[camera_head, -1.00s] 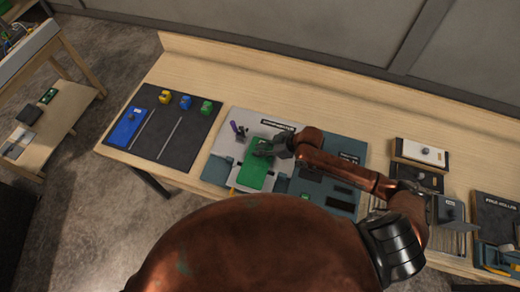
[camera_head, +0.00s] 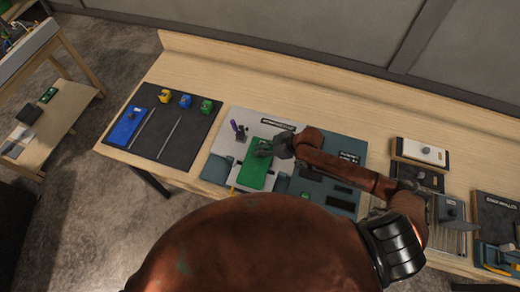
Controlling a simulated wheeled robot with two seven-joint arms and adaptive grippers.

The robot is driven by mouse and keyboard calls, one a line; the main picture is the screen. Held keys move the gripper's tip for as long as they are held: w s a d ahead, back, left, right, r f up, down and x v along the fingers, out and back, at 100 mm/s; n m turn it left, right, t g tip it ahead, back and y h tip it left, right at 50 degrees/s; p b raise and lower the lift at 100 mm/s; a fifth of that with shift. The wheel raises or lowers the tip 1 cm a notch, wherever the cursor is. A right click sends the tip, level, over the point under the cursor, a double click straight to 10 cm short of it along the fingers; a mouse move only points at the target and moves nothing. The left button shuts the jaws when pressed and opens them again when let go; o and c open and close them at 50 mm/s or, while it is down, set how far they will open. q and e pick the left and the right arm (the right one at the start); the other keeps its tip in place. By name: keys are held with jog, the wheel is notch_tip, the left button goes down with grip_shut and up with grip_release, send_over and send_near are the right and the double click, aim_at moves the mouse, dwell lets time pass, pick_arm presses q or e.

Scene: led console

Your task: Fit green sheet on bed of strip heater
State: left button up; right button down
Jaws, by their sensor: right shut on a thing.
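The green sheet (camera_head: 255,174) is a flat rectangle lying over the pale panel (camera_head: 223,146) of the strip heater, between two teal-grey blocks. My right gripper (camera_head: 262,153) is shut on the green sheet near its upper part. The gripper hides part of the sheet. I cannot tell whether the sheet lies flush on the bed or a little above it. My left gripper is not in view.
A dark mat (camera_head: 188,146) at left holds a blue block (camera_head: 128,127), two rods, and yellow, blue and green pieces. A teal panel with dark slots lies right of the sheet. Boxes (camera_head: 421,152) stand farther right. The table's back strip is clear.

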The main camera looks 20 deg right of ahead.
jog(key=shift+f, duration=0.6)
dwell(0.5)
jog(key=c, duration=1.7)
grip_release()
jog(key=shift+c, duration=0.2)
jog(key=v, duration=1.2)
